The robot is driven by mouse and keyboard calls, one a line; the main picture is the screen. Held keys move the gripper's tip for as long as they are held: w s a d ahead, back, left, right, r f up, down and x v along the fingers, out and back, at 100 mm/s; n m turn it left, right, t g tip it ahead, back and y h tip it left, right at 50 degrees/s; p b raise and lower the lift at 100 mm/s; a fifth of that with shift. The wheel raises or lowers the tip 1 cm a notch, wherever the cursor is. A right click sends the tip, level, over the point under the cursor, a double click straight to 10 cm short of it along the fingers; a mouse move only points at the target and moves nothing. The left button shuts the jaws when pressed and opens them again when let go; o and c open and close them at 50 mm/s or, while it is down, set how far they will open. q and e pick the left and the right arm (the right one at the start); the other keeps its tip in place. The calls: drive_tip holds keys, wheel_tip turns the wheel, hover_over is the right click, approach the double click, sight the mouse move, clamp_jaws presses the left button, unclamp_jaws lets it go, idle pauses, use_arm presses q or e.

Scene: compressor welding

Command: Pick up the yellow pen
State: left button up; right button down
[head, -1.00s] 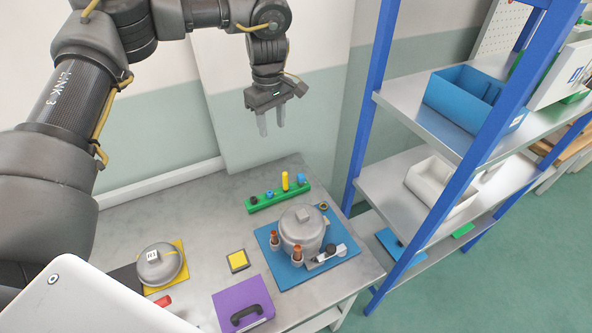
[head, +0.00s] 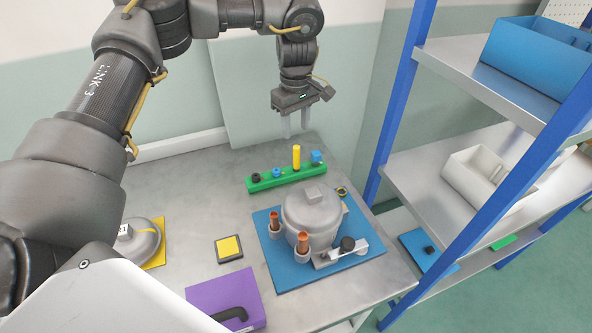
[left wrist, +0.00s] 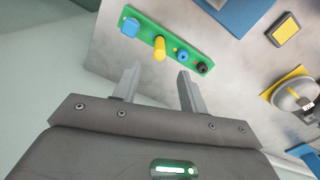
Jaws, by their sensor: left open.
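The yellow pen (head: 297,157) stands upright in a green holder (head: 264,184) at the back of the metal table. In the left wrist view the pen (left wrist: 159,48) shows beyond the fingertips, between them from side to side. The green holder (left wrist: 141,33) also shows there. My left gripper (head: 296,136) is open and empty, with its fingers pointing down. In the head view its tips overlap the area just above the pen. In the left wrist view its two fingers (left wrist: 156,76) are apart and do not touch the pen. My right gripper is not in view.
Blue and black pieces sit in the holder beside the pen. A grey compressor (head: 312,212) stands on a blue plate (head: 292,282) just in front. A purple box (head: 212,296) and a small yellow-topped block (head: 229,248) lie nearer. A blue-framed shelf (head: 455,185) stands at right.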

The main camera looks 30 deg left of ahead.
sight(296, 146)
use_arm(q)
drive_tip(key=shift+f+p, duration=0.45)
drive_tip(key=shift+f, duration=2.5)
wheel_tip(296, 146, down, 4)
drive_tip(key=shift+p, duration=0.9)
drive_tip(key=shift+f, duration=0.6)
clamp_jaws()
